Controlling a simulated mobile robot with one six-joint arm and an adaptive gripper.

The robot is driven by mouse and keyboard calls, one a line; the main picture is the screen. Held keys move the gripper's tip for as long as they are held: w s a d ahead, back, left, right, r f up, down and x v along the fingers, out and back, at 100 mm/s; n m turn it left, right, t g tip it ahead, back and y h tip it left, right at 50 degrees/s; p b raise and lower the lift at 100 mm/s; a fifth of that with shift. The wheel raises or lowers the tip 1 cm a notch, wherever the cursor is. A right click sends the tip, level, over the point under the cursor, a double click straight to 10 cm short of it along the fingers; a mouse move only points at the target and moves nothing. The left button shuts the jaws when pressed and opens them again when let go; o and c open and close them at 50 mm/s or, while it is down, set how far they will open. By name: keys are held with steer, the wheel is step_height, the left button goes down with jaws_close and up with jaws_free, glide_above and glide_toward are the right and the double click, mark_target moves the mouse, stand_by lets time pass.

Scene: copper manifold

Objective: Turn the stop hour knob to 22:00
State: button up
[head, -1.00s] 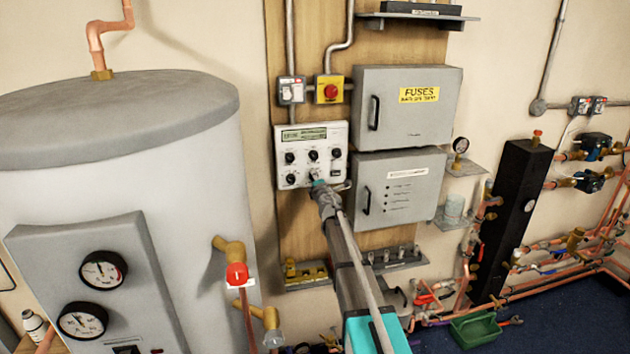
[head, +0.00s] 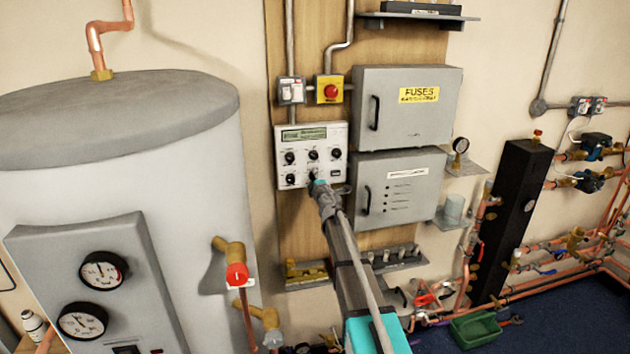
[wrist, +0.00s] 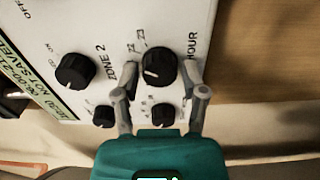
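The control panel (head: 311,155) is a white box on the wooden board, with a small green display (head: 304,134) and several black knobs. In the wrist view a round black knob (wrist: 159,68) stands beside the word HOUR; the rest of its label is hidden. It has a pale pointer mark. My gripper (wrist: 159,76) straddles this knob, one finger on each side. The fingers look apart from its sides by narrow gaps, though contact is hard to judge. In the head view my gripper (head: 314,178) is at the panel's lower edge, in front of the lower middle knob.
Smaller black knobs (wrist: 163,115) (wrist: 104,116) sit close to the fingers, and another large knob (wrist: 75,71) by ZONE 2. The grey fuse box (head: 407,105) and a second grey box (head: 398,190) stand right of the panel. A white tank (head: 110,180) stands left.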

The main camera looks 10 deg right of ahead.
steer(key=shift+o, duration=0.9)
steer(key=shift+s, duration=0.1)
steer(key=s, duration=1.2)
